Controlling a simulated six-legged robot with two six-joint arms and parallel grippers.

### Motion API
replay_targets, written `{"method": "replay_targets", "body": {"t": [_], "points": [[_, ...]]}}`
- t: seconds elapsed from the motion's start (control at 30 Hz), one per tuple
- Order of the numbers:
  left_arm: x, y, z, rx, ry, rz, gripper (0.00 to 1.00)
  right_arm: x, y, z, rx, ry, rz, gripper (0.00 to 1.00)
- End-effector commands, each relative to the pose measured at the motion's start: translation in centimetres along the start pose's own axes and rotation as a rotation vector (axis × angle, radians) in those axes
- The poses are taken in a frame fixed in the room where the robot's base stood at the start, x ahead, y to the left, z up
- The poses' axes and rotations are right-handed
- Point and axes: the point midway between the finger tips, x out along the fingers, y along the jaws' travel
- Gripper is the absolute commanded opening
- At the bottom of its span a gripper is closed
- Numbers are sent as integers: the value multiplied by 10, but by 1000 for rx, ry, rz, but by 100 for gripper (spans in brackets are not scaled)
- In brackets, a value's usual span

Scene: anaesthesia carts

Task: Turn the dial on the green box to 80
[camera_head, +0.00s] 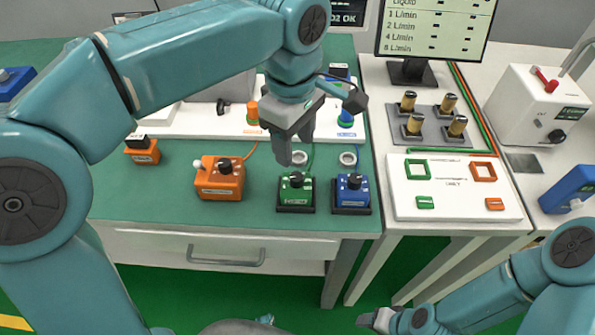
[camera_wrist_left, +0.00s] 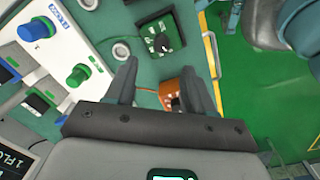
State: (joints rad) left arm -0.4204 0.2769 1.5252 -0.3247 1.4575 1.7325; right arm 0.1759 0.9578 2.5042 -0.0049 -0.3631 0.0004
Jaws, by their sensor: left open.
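The green box (camera_head: 296,197) sits on the green-topped cart near its front edge. Its black dial (camera_head: 296,179) stands on top; the dial's setting is too small to read. My left gripper (camera_head: 292,148) is open and empty, pointing down above and a little behind the green box, apart from the dial. In the left wrist view, the green box (camera_wrist_left: 152,30) with its black dial (camera_wrist_left: 163,43) lies just beyond the fingertips of the open gripper (camera_wrist_left: 158,66). My right gripper (camera_head: 376,319) is low at the bottom edge, away from the cart; its fingers are unclear.
A blue box (camera_head: 351,196) with a black dial stands close right of the green box. An orange box (camera_head: 219,185) with a dial stands to the left. A white panel (camera_head: 190,122) with coloured knobs lies behind. The cart top between orange and green boxes is clear.

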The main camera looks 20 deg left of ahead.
Motion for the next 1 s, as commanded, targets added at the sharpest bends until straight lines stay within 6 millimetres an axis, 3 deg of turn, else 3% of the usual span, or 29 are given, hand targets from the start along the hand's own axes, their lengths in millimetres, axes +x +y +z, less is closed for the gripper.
{"method": "replay_targets", "body": {"t": [0.1,0.3,0.5,0.77,0.8,0.93,0.97,1.0], "points": [[32,0,0,0,0,-4,53,9,3,0,0,-1,0,60],[68,2,0,1,1,-2,53,15,6,0,0,0,0,60],[84,4,0,1,0,0,53,17,6,0,0,0,0,60],[85,4,0,1,0,1,53,17,6,0,0,0,0,60],[85,4,0,1,0,1,50,17,6,0,0,0,0,60],[85,4,0,1,0,1,8,17,6,0,0,0,0,60],[85,4,0,1,0,1,0,17,6,0,0,0,0,60],[85,4,0,1,0,1,0,17,6,0,0,0,0,60]]}}
